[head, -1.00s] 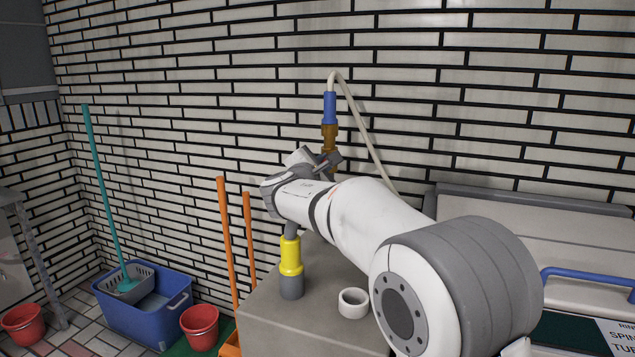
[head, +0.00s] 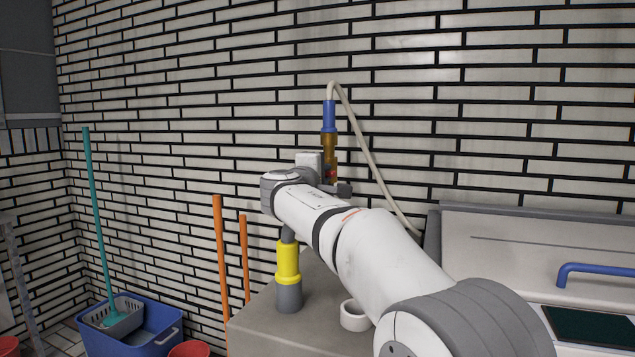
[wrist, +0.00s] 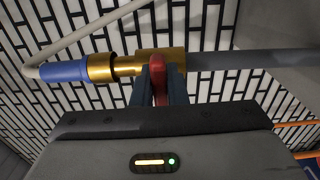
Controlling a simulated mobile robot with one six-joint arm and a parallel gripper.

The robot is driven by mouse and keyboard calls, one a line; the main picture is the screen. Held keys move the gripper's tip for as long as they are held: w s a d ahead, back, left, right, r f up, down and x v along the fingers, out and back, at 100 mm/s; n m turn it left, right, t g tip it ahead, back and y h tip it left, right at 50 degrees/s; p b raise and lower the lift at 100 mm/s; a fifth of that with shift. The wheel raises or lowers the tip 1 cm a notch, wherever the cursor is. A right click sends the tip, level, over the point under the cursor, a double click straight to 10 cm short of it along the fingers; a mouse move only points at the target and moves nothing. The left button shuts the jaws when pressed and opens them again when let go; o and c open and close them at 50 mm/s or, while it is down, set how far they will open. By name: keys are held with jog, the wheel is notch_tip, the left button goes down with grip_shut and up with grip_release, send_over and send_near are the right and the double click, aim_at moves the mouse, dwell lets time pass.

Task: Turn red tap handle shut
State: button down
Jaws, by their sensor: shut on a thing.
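The red tap handle (wrist: 159,82) is in the wrist view, set against the brass tap body (wrist: 152,58). The two dark fingers of my gripper (wrist: 158,90) stand on either side of it and are shut on it. The handle's near end lies between the fingers, and its lower part is hidden by them. In the head view the brass tap (head: 329,146) stands upright against the wall below a blue hose connector (head: 329,116). Only a small red bit of the handle (head: 333,174) shows there, and my arm hides most of the grip.
A pale hose (head: 372,165) loops from the connector down to the right. A yellow and grey bottle-like thing (head: 288,262) and a white ring (head: 354,316) are on the grey block (head: 258,320) below my arm. Orange poles (head: 220,270) and a blue bucket (head: 152,340) are at left.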

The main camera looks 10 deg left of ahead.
jog(key=shift+f, duration=0.1)
dwell(0.3)
jog(key=c, duration=1.4)
grip_release()
jog(key=shift+c, duration=0.2)
jog(key=s+a, duration=0.1)
jog(key=s, duration=0.6)
jog(key=shift+s, duration=0.4)
jog(key=shift+p, duration=0.3)
